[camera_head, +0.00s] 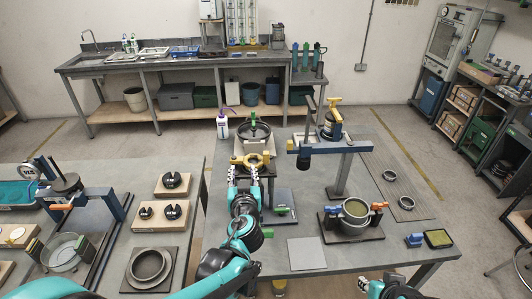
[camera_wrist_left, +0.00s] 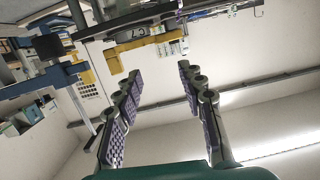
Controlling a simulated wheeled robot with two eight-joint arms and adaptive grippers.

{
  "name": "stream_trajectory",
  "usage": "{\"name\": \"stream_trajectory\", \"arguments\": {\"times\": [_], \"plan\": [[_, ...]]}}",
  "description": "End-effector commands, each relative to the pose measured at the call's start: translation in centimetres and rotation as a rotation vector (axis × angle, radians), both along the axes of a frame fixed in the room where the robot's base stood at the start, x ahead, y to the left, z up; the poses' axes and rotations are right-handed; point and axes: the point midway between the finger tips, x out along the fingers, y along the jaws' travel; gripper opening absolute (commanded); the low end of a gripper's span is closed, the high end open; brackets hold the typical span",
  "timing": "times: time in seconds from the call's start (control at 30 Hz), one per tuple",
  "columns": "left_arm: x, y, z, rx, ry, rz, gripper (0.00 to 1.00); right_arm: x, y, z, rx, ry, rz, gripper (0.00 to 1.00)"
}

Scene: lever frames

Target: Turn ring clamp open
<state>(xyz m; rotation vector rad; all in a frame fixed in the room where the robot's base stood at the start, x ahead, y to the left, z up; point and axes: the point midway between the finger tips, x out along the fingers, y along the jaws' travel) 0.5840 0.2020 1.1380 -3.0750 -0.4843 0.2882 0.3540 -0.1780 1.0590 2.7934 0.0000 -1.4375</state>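A yellow ring-like clamp part (camera_head: 252,160) sits on the front of a raised stand with a black round rim (camera_head: 253,131). In the left wrist view, which is upside down, a yellow part (camera_wrist_left: 142,43) shows beyond the fingertips. My left gripper (camera_head: 244,172) is open and empty, its fingers just in front of the yellow part; I cannot tell whether they touch it.
A blue beam stand (camera_head: 335,147) with a yellow-handled device (camera_head: 331,120) rises right of the left gripper. A grey plate (camera_head: 307,253) lies flat on the table. Another table with rings and weights (camera_head: 173,181) is at left.

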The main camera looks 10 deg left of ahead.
Motion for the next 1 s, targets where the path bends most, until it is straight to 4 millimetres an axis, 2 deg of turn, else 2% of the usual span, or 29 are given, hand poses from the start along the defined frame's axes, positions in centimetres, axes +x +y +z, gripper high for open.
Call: {"name": "stream_trajectory", "arguments": {"times": [0.03,0.1,0.3,0.47,0.8,1.0], "plan": [[1.4,-1.4,-0.1,0.006,-0.049,-0.032,0.4,0.0,0.0,0.0,0.0,0.0,0.0,0.29],[2.7,-3.0,-0.1,0.004,-0.107,-0.075,0.4,0.0,0.0,0.0,0.0,0.0,0.0,0.29],[4.2,-5.6,-0.6,0.0,-0.178,-0.146,0.4,0.0,0.0,0.0,0.0,0.0,0.0,0.29],[5.4,-5.8,-0.8,-0.001,-0.186,-0.154,0.4,0.0,0.0,-0.2,0.0,0.0,0.0,0.29],[10.6,-4.8,-0.8,0.0,-0.185,-0.152,0.4,0.0,0.0,-1.0,0.0,0.0,0.0,0.29],[11.9,-4.6,-0.7,0.0,-0.185,-0.152,0.4,0.0,0.0,-1.1,0.0,0.0,0.0,0.29]]}}
